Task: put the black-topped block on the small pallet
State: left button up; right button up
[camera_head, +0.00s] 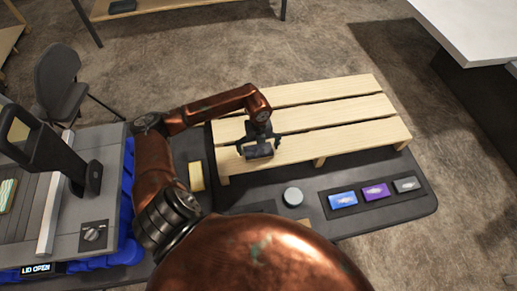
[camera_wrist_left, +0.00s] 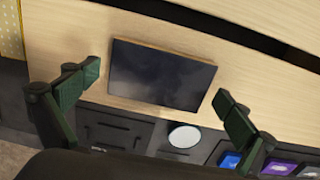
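The black-topped block (camera_wrist_left: 160,75) has a dark, slightly glossy top and a thin pale wooden edge. It appears to lie flat on a front slat of the small pallet (camera_wrist_left: 285,108), and in the head view the block (camera_head: 261,152) is under the gripper. The pallet (camera_head: 345,113) has pale slats with dark gaps. My left gripper (camera_wrist_left: 155,96) is open, one finger on each side of the block with visible gaps to both. It also shows in the head view (camera_head: 259,143), over the pallet's front left part. My right gripper is not in view.
A dark console (camera_head: 410,208) in front of the pallet carries a grey round knob (camera_head: 293,196) and blue (camera_head: 343,200), purple (camera_head: 376,191) and grey (camera_head: 405,184) buttons. A yellow block (camera_head: 196,176) stands left of the pallet. A grey machine (camera_head: 92,205) with a "LID OPEN" display is further left.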

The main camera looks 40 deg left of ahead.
aim_at(259, 151)
pick_arm(q)
jog(key=shift+r, duration=0.1)
notch_tip(259, 151, up, 12)
dwell(0.6)
